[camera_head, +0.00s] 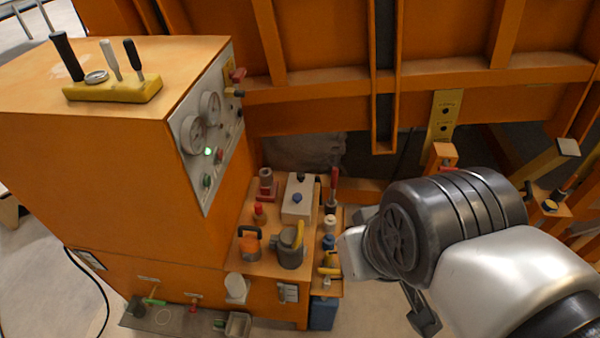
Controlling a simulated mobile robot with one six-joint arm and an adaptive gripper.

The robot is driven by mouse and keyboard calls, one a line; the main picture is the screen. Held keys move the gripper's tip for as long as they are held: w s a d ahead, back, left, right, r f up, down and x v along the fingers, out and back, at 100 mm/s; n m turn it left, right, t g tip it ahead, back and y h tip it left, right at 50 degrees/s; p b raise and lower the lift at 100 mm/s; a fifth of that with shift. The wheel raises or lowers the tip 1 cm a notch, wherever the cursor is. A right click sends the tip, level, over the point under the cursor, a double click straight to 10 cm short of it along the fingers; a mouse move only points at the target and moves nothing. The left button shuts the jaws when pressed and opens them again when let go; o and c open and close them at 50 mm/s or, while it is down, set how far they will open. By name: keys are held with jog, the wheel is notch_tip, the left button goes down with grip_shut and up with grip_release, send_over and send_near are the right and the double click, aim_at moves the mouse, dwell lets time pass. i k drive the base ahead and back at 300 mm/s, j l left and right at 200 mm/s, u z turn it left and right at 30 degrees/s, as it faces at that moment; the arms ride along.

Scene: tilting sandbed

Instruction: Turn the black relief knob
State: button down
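The control panel (187,160) is a grey plate on the right side of the orange cabinet, with two round gauges, a lit green lamp and several small knobs. A small dark knob (240,112) is near its right edge, below a red one. Another small black knob (300,177) sits on top of a white box on the shelf. I cannot tell which is the relief knob. My gripper (420,312) shows only as a dark part below my wrist, right of the shelf and apart from both knobs. My arm hides most of it, so its opening cannot be seen.
The orange shelf (268,267) is crowded with valves, an orange-handled can, a grey jug and a red-handled lever (333,186). A yellow tray (112,91) with upright handles sits on the cabinet (80,140). A large orange frame (310,85) stands behind. A blue container (322,314) is below the shelf.

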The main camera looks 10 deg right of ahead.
aim_at(301, 175)
jog(key=i+u, duration=0.5)
jog(key=u, duration=0.2)
jog(key=i+l+u, duration=0.15)
jog(key=u, duration=0.2)
jog(key=i, duration=0.1)
